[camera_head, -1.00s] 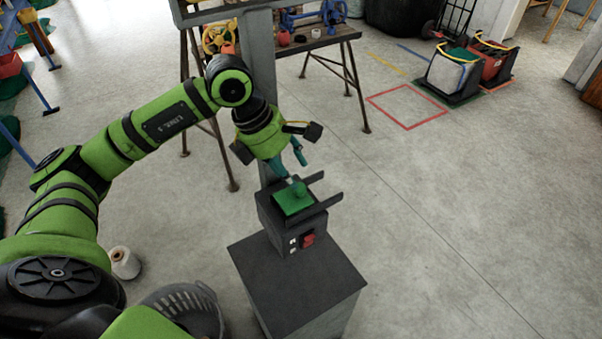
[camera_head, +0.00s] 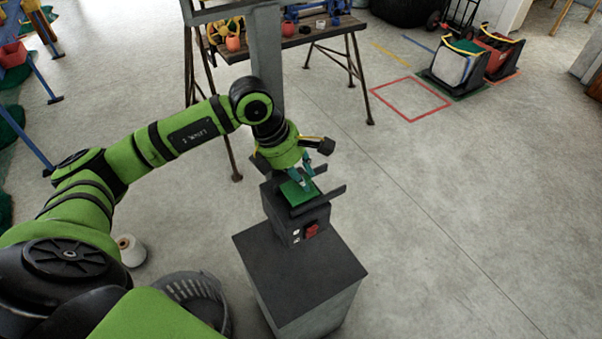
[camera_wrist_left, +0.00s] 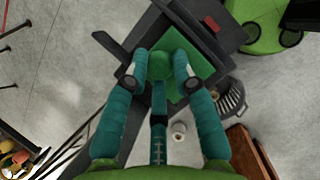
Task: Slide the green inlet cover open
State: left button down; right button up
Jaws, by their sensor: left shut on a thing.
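The green inlet cover (camera_head: 296,195) is a flat square plate on top of a dark box (camera_head: 284,222), between two dark rails. In the left wrist view the cover (camera_wrist_left: 199,66) carries a round green knob (camera_wrist_left: 160,65). My left gripper (camera_head: 306,182) is down at the cover, its teal fingers shut on the knob, one on each side. In the left wrist view the gripper (camera_wrist_left: 159,77) hides part of the plate. My right gripper is not in view.
The box has a red switch (camera_head: 311,230) on its front and stands on a grey pedestal (camera_head: 300,275). A grey basket (camera_head: 196,296) and a white spool (camera_head: 131,251) are on the floor to the left. A workbench (camera_head: 290,42) stands behind.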

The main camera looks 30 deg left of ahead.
pick_arm(q)
jog(key=w+d+b, duration=0.3)
jog(key=w, duration=0.2)
jog(key=shift+w+d, duration=0.25)
jog(key=shift+w, duration=0.1)
jog(key=c, duration=1.2)
grip_release()
jog(key=shift+r, duration=0.15)
jog(key=shift+o, duration=0.9)
jog(key=shift+w+d, duration=0.1)
jog(key=shift+d, duration=0.05)
jog(key=v, duration=1.1)
jog(key=shift+r, duration=0.3)
